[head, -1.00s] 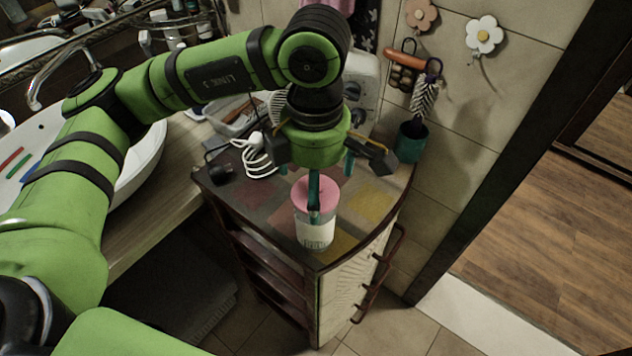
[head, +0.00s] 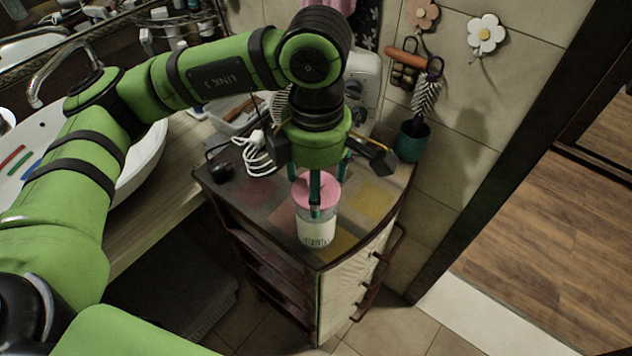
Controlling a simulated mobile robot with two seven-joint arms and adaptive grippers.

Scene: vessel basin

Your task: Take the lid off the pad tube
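The pad tube (head: 316,232) stands upright on the small corner cabinet. It has a clear body, a white label or contents low down, and a pink lid (head: 301,190) on top. My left gripper (head: 318,188) comes down from above, with its teal fingers around the lid. One finger crosses the front of the lid and upper tube, and the others are near its left and right sides. I cannot tell whether the fingers press on the lid. The gripper hides part of the lid. My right gripper is not in view.
The cabinet top (head: 345,225) has coloured squares and some free room around the tube. A white coiled cord (head: 258,158) and a dark object (head: 221,172) lie to the left. A teal cup (head: 413,142) with a brush stands behind right. The sink (head: 145,160) is left.

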